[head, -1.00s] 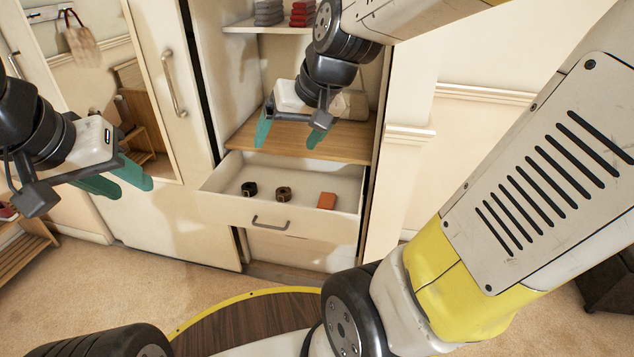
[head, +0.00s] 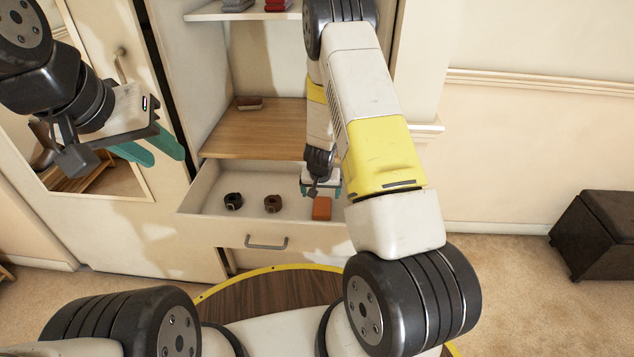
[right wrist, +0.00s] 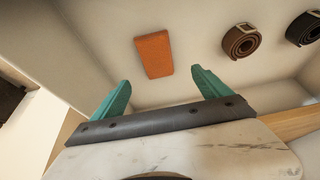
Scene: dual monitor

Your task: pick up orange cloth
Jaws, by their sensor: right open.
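The orange cloth (head: 322,208) is a small folded block lying in the right part of the open drawer (head: 203,190). It also shows in the right wrist view (right wrist: 154,54), just beyond and between the fingertips. My right gripper (head: 322,188) is over the drawer, behind the cloth in the head view. In the right wrist view its teal fingers (right wrist: 160,82) are apart with nothing between them. My left gripper (head: 165,148) is raised at the left, in front of the wardrobe door, empty and away from the drawer. Its two teal fingers show a gap.
Two rolled belts, one black (head: 233,201) and one brown (head: 273,203), lie in the drawer left of the cloth. A wooden shelf (head: 255,130) with a small box (head: 249,102) is above the drawer. A dark ottoman (head: 600,235) stands far right.

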